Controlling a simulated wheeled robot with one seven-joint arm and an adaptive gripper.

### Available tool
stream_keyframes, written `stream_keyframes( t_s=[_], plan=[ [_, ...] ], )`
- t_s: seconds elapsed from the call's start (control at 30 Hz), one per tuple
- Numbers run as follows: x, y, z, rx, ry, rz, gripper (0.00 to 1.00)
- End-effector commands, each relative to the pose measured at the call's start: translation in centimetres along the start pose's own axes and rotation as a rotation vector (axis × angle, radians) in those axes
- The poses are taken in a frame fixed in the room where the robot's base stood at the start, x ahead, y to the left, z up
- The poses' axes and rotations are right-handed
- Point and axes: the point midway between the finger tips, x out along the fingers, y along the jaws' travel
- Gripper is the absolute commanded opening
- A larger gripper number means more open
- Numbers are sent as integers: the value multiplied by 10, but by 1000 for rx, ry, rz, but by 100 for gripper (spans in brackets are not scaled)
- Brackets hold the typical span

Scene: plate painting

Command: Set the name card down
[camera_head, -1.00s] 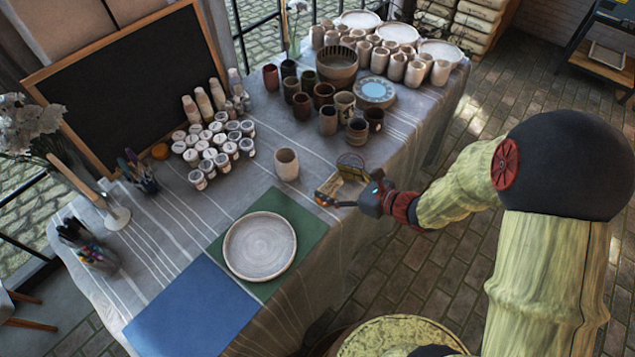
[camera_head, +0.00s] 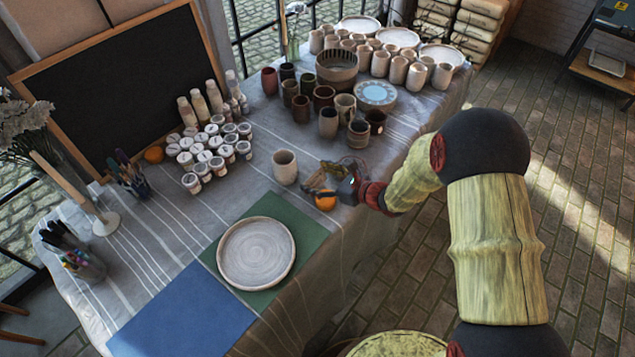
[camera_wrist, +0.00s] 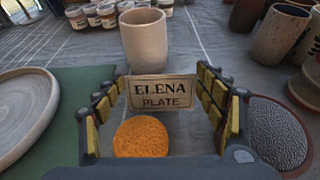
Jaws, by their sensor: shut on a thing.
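The name card (camera_wrist: 162,93) is a small tan card reading "ELENA PLATE". In the wrist view it is upright between the two yellow-padded fingers of my gripper (camera_wrist: 163,100), which are shut on its side edges. I cannot tell whether its lower edge touches the table. In the head view my gripper (camera_head: 324,180) is low over the table's right edge, right of the green mat (camera_head: 313,236), and the card is hard to make out. The pale round plate (camera_head: 256,253) lies on the green mat; part of it shows at left in the wrist view (camera_wrist: 22,112).
A beige cup (camera_head: 285,167) stands just beyond the card. Paint jars (camera_head: 210,150) and dark cups (camera_head: 328,122) stand farther back. A blue mat (camera_head: 182,312) is bare.

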Motion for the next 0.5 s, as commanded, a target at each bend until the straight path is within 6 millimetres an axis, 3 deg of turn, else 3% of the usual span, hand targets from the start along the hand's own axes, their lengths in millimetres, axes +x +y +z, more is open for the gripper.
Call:
stream_keyframes(
  t_s=[0.07,0.47,0.5],
  plan=[
    [5,-1,-11,0,-1,-1,61],
    [6,-1,-14,0,-1,-1,61],
    [6,-1,-13,0,-1,-1,73]
  ],
)
